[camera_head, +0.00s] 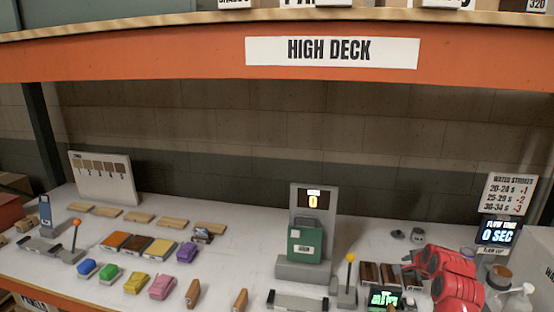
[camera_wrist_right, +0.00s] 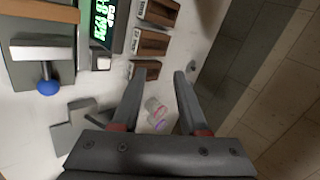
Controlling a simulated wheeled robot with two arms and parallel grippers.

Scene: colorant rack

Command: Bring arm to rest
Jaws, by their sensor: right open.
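My right arm (camera_head: 452,275) is red and comes in at the lower right of the head view. Its gripper fingertips are hard to make out there. In the right wrist view my right gripper (camera_wrist_right: 162,72) shows two dark fingers spread apart with nothing between their tips. A small clear container with a pinkish part (camera_wrist_right: 156,112) shows beyond the gap between the fingers. My left gripper is not in view.
A white deck (camera_head: 150,228) holds colored blocks such as the yellow one (camera_head: 138,283), a green canister (camera_head: 305,243) and a lever with a yellow knob (camera_head: 350,257). An orange HIGH DECK beam (camera_head: 150,68) crosses above. Bottles (camera_head: 520,300) stand at the right.

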